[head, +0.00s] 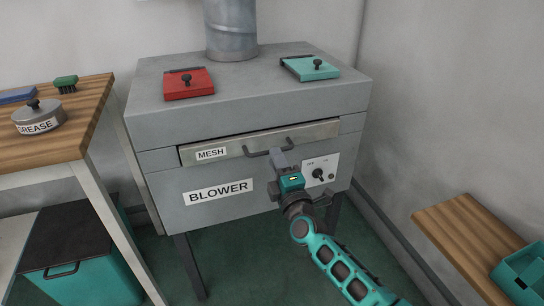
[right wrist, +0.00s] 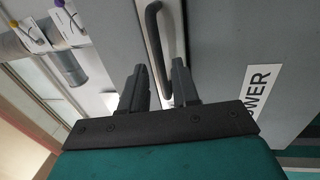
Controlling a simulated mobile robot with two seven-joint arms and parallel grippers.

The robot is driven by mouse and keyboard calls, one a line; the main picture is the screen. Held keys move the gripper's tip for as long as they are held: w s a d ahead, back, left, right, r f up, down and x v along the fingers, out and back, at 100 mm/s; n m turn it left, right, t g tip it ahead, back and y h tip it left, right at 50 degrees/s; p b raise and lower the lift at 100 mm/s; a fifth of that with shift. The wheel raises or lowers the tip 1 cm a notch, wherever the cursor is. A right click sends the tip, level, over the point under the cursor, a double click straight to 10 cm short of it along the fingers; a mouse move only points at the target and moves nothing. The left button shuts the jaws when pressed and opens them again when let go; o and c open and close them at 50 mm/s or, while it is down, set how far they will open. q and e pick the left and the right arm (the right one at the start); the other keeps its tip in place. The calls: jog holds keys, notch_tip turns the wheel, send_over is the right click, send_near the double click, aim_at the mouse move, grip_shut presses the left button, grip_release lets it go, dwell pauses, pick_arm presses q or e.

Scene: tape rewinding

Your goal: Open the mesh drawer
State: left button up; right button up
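The mesh drawer (head: 225,150) is a flat grey front with a MESH label, set in the upper part of the grey blower cabinet (head: 165,187). Its front sits in its slot with a thin dark gap around it; I cannot tell whether it is slid out at all. A dark bar handle (head: 256,154) runs across its middle. My right gripper (head: 279,157) is at the right part of the handle. In the right wrist view the gripper (right wrist: 158,84) has its fingers apart, with the end of the handle (right wrist: 154,35) reaching between them. My left gripper is out of view.
A red hatch (head: 188,85) and a teal hatch (head: 310,68) lie on the cabinet top beside a metal duct (head: 231,40). A knob panel (head: 320,171) is just right of my gripper. A wooden table (head: 75,125) stands left, a wooden bench (head: 455,230) right.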

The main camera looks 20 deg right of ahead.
jog(key=shift+w+r+b, duration=0.2)
jog(key=shift+w+b, duration=0.1)
jog(key=shift+w, duration=0.65)
jog(key=shift+w+r+b, duration=0.15)
jog(key=shift+w+b, duration=0.1)
jog(key=shift+w, duration=0.7)
grip_shut()
